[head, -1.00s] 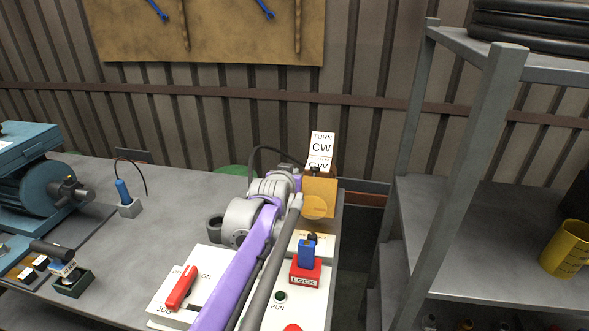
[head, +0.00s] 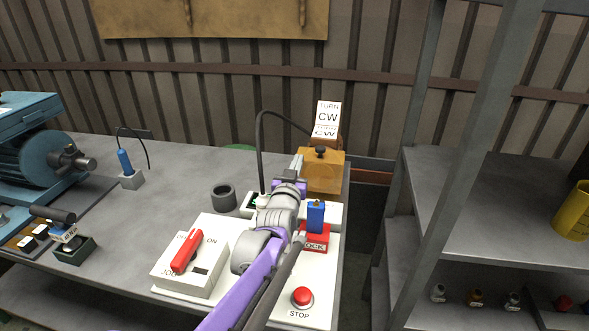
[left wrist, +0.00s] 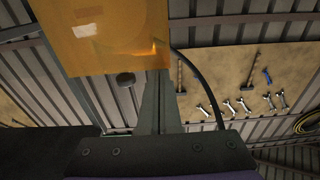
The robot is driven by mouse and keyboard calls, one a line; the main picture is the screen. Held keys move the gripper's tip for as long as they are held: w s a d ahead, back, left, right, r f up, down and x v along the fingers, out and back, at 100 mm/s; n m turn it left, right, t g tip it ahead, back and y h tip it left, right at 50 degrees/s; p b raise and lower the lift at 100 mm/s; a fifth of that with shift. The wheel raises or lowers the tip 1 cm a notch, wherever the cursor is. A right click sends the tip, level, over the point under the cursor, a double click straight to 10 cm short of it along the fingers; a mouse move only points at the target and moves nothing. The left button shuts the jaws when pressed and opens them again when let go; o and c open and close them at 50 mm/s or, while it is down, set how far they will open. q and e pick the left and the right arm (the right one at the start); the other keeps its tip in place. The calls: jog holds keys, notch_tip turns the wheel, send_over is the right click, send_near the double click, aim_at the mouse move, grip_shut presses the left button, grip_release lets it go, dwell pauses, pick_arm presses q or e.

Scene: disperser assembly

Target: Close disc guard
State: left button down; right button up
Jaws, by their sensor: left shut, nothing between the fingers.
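The disc guard seems to be the amber, see-through box (head: 322,172) at the back right of the bench, below the CW sign; a dark knob (head: 320,150) shows at its top. In the left wrist view its amber panel (left wrist: 110,35) fills the upper left, with a dark round knob (left wrist: 126,80) below it. My left gripper (head: 298,165) is shut and empty, just in front and left of the guard; whether it touches is unclear. Its fingers show in the left wrist view (left wrist: 160,105). My right gripper is not in view. The disc cannot be made out.
A white control box with a red switch (head: 186,251), a red stop button (head: 302,297) and a red lock block with a blue top (head: 315,218) lie around my left arm. A grey ring (head: 223,196) stands left. A metal shelf (head: 480,200) stands right.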

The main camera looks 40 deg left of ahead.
pick_arm(q)
jog(key=shift+f, duration=0.15)
dwell(0.5)
notch_tip(320, 180, up, 5)
jog(key=p, duration=0.3)
jog(key=s+d+f, duration=0.4)
jog(key=s, duration=0.4)
jog(key=shift+s+d, duration=0.2)
jog(key=shift+d, duration=0.1)
jog(key=shift+f, duration=0.1)
